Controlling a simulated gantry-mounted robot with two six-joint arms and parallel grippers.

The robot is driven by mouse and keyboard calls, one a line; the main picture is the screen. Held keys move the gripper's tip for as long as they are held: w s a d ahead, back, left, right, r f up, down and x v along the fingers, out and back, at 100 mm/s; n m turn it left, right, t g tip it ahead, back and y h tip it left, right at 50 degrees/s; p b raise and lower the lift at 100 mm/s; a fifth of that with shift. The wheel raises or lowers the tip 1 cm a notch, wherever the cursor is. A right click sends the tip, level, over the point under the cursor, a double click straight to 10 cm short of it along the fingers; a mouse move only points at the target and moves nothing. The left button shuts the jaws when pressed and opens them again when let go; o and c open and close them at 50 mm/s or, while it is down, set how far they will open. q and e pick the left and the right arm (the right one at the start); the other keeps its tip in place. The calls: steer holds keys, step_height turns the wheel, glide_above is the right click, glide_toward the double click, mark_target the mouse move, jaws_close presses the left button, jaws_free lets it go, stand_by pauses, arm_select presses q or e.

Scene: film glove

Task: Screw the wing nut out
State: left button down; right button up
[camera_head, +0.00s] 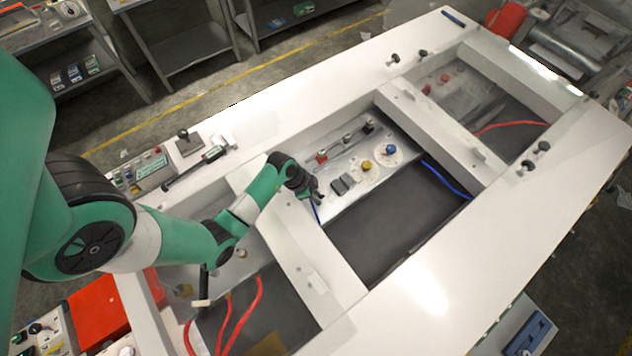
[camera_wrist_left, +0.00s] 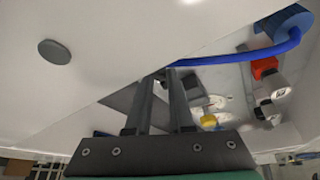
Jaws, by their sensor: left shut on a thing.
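My left gripper (camera_head: 314,190) reaches over the inner side of a white crossbar (camera_head: 268,208), at the left end of the middle bay. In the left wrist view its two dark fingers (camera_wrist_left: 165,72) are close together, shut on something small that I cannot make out. A blue hose (camera_wrist_left: 235,59) runs right up to the fingertips there; whether it is gripped or passes behind is unclear. I cannot pick out the wing nut for sure; the fingers may cover it. My right gripper is not in view.
The middle bay holds a grey panel with a yellow knob (camera_head: 366,164), a blue knob (camera_head: 389,150) and dark blocks (camera_head: 342,184). Black knobs (camera_head: 422,53) stand on the white frame. Red hoses (camera_head: 255,300) lie in the left bay. The front white surface (camera_head: 430,290) is clear.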

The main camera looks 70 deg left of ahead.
arm_select(q)
steer(key=shift+f, duration=0.1)
stand_by(0.7)
steer(key=c, duration=0.8)
jaws_free()
steer(key=v, duration=1.1)
steer(key=shift+r, duration=0.4)
steer(key=shift+s, duration=0.1)
